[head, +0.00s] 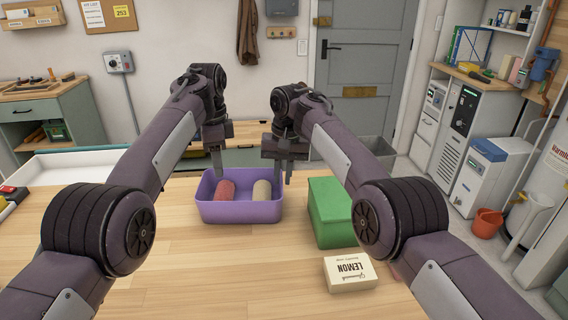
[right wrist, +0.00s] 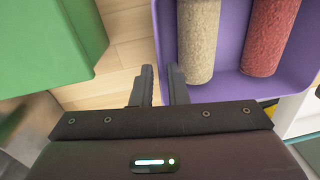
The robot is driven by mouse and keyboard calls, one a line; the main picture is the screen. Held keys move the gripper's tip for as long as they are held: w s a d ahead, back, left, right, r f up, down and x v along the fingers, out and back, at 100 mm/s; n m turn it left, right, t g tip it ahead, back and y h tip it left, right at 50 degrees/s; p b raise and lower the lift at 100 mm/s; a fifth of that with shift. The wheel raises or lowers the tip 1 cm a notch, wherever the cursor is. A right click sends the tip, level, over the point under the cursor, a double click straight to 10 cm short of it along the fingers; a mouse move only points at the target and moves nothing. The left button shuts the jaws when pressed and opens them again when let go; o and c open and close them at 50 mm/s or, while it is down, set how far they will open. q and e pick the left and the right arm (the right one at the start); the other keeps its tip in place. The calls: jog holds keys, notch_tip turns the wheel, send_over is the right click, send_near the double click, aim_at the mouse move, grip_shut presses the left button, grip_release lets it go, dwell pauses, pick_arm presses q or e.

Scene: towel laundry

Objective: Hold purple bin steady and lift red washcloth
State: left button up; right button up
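The purple bin (head: 240,212) stands on the wooden table. A rolled red washcloth (head: 226,190) lies in its left half, and a rolled beige cloth (head: 262,190) lies to the right of it. My left gripper (head: 217,165) points down over the left part of the bin, near the red roll's far end; its finger gap does not show. My right gripper (head: 284,172) points down at the bin's right wall. In the right wrist view its fingers (right wrist: 159,85) are a little apart, one on each side of the bin's wall line; contact cannot be told.
A green box (head: 327,215) stands close to the right of the bin. A cream LEMON box (head: 350,274) lies in front of it. A white tray (head: 75,170) is at the back left. The table in front of the bin is clear.

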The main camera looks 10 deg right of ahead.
jog(key=shift+a+f, duration=0.15)
jog(key=shift+f, duration=2)
jog(key=shift+c, duration=0.2)
jog(key=shift+c, duration=1.2)
grip_shut()
